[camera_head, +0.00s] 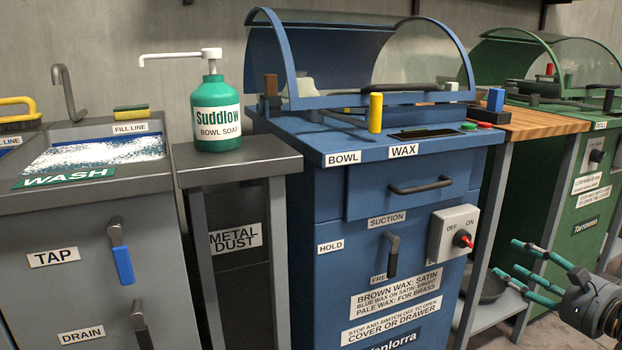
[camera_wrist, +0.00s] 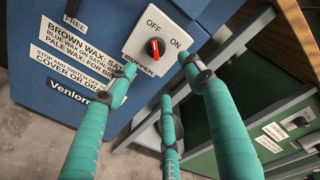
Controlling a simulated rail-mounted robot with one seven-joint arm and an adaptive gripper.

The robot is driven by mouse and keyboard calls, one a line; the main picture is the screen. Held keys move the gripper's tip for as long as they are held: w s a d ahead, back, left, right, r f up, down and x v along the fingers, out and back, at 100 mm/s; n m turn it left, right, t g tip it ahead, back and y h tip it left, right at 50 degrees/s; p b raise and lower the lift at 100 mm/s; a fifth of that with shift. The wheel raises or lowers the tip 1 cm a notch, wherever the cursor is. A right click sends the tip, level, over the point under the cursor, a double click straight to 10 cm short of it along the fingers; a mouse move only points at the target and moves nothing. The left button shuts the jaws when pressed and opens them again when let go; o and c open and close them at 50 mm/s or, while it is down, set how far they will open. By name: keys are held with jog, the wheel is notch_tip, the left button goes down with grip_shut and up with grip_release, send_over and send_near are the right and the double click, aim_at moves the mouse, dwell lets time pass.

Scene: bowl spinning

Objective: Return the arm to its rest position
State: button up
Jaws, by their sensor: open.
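My gripper (camera_head: 527,272) is at the lower right in the head view, in front of the gap between the blue machine and the green machine. Its teal fingers are spread open with nothing between them. In the wrist view the fingers of my gripper (camera_wrist: 160,95) reach up toward the grey switch box (camera_wrist: 140,42). The box's red knob (camera_wrist: 155,48) shows between two fingertips, and I cannot tell how far off it is. The switch box (camera_head: 452,228) with its red knob (camera_head: 463,240) also shows in the head view, on the front of the blue machine (camera_head: 330,205).
A wooden-topped bench (camera_head: 535,124) with a low shelf stands right of the blue machine, then the green machine (camera_head: 592,195). Left are a soap bottle (camera_head: 215,115) on a grey stand and a wash sink (camera_head: 95,150). Open floor (camera_wrist: 30,130) lies below the blue machine.

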aim_at(470, 244)
jog(key=shift+y, duration=0.3)
jog(key=x, duration=1.2)
jog(key=shift+a+f, duration=0.15)
jog(key=shift+a, duration=0.2)
jog(key=m+p, duration=0.1)
jog(key=p, duration=0.1)
jog(key=m+p, duration=0.1)
jog(key=p, duration=0.2)
jog(key=shift+w+d+r, duration=0.1)
jog(key=shift+r, duration=0.3)
jog(key=m+p, duration=0.4)
jog(key=m, duration=0.1)
jog(key=f+m+y+p, duration=0.1)
jog(key=m+p, duration=0.8)
jog(key=m, duration=0.1)
jog(key=shift+f, duration=0.15)
jog(key=shift+v, duration=0.9)
jog(key=shift+f, duration=0.1)
